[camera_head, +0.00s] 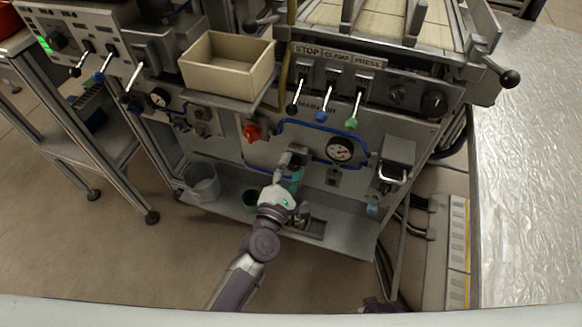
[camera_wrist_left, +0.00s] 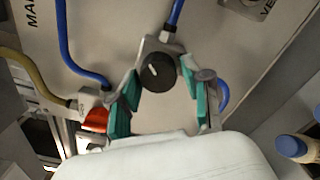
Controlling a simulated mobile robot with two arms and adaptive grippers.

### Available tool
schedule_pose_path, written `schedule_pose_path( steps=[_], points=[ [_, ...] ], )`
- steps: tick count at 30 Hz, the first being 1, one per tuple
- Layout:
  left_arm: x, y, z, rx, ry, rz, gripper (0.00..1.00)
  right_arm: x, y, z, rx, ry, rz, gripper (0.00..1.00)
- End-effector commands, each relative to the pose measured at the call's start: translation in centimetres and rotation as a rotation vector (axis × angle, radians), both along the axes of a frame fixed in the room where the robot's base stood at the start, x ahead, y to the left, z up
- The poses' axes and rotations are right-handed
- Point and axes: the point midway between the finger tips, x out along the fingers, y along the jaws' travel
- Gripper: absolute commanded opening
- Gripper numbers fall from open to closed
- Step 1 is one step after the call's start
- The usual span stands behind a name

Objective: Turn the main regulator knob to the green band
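The main regulator knob (camera_wrist_left: 158,72) is a round black knob with a white pointer mark, on a grey regulator body with blue hoses. In the head view the regulator (camera_head: 294,159) sits left of a round gauge (camera_head: 340,149); any green band on the dial is too small to make out. My left gripper (camera_head: 287,181) is just below the regulator. In the left wrist view its green-padded fingers (camera_wrist_left: 162,83) are apart, one on each side of the knob, with visible gaps. A dark part at the bottom edge may be my right arm; its fingers cannot be made out.
A red valve handle (camera_head: 252,132) is left of the regulator. Levers (camera_head: 328,103) and a beige bin (camera_head: 228,66) are above. A metal box with a handle (camera_head: 396,160) is at right. A grey bucket (camera_head: 202,184) stands on the lower shelf.

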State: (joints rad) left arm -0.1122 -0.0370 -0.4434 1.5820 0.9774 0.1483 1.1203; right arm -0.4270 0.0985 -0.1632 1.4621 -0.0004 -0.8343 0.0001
Motion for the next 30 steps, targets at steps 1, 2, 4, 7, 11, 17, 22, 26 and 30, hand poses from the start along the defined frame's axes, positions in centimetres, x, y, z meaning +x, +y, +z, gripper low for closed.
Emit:
schedule_pose_path(
  steps=[1, 2, 4, 7, 11, 17, 22, 26, 30],
  points=[
    [0.0, 0.0, 0.0, 0.000, 0.000, 0.000, 0.62, 0.0, 0.0, 0.0, 0.000, 0.000, 0.000, 0.51],
    [0.0, 0.0, 0.0, 0.000, 0.000, 0.000, 0.64, 0.0, 0.0, 0.0, 0.000, 0.000, 0.000, 0.51],
    [0.0, 0.0, 0.0, 0.000, 0.000, 0.000, 0.64, 0.0, 0.0, 0.0, 0.000, 0.000, 0.000, 0.51],
    [0.0, 0.0, 0.0, -0.001, 0.000, 0.001, 0.64, 0.0, 0.0, 0.0, 0.000, 0.000, 0.000, 0.51],
    [-0.1, 0.1, 0.0, -0.001, 0.000, 0.001, 0.64, 0.0, 0.2, 0.0, 0.003, 0.003, 0.001, 0.51],
    [-2.3, 0.7, -0.1, 0.000, 0.002, 0.000, 0.64, 0.0, 0.1, 0.0, 0.002, 0.002, 0.000, 0.51],
    [-5.8, 1.9, -0.1, 0.002, 0.003, -0.001, 0.64, 0.0, 0.1, 0.0, 0.001, 0.001, 0.000, 0.51],
    [-8.4, 2.7, -0.1, 0.001, 0.003, -0.002, 0.64, 0.0, 0.1, 0.0, 0.001, 0.001, 0.000, 0.51],
    [-10.3, 3.3, -0.1, 0.002, 0.002, -0.002, 0.64, 0.0, 0.0, 0.0, 0.001, 0.001, 0.000, 0.51]
  ],
)
